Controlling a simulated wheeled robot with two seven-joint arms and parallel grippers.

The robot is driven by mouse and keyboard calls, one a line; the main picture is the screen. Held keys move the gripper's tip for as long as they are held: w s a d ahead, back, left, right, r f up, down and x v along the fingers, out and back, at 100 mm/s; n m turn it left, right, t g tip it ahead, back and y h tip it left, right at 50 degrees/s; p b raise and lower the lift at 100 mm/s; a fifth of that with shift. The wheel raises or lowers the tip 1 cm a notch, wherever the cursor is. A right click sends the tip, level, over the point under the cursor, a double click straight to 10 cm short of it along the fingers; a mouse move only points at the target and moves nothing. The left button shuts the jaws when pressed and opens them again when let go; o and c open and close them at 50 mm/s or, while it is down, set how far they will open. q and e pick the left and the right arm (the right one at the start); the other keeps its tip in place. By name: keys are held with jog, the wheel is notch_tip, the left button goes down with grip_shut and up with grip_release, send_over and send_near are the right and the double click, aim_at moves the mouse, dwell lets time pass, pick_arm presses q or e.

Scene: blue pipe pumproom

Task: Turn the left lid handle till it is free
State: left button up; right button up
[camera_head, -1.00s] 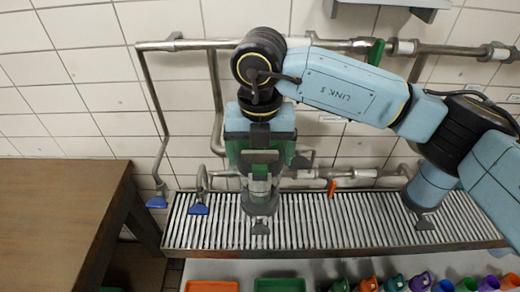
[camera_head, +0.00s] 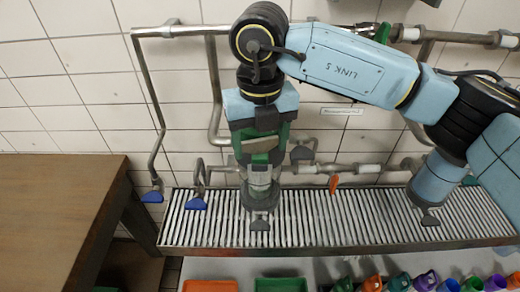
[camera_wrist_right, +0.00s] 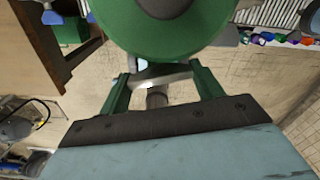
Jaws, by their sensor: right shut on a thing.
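My right gripper (camera_head: 262,155) reaches down from above at the left grey housing (camera_head: 259,192), which stands over the slatted grating. In the right wrist view, its two green fingers (camera_wrist_right: 160,82) are closed on the pale grey bar of the left lid handle (camera_wrist_right: 165,77). A dark round stem shows below the bar. A green round part with a dark centre (camera_wrist_right: 165,14) fills the top of that view. The gripper hides most of the handle and lid in the head view. My left gripper is out of view.
The metal grating (camera_head: 330,215) runs along the tiled wall, with steel pipes (camera_head: 150,95) behind it. Two blue-handled valves (camera_head: 197,203) hang left, and an orange lever (camera_head: 333,184) is on the right. A wooden table (camera_head: 55,200) stands left. Trays (camera_head: 280,285) and coloured cups (camera_head: 425,280) line the front.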

aim_at(261, 141)
jog(key=shift+f+n+b, duration=0.1)
jog(key=shift+n+b, duration=0.35)
jog(key=shift+n, duration=0.15)
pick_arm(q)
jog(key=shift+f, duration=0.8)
pick_arm(e)
jog(key=o, duration=1)
jog(key=shift+r, duration=0.2)
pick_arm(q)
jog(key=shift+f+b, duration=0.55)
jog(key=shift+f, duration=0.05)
pick_arm(e)
notch_tip(261, 141, up, 13)
jog(key=shift+r, duration=0.15)
jog(key=shift+c, duration=0.6)
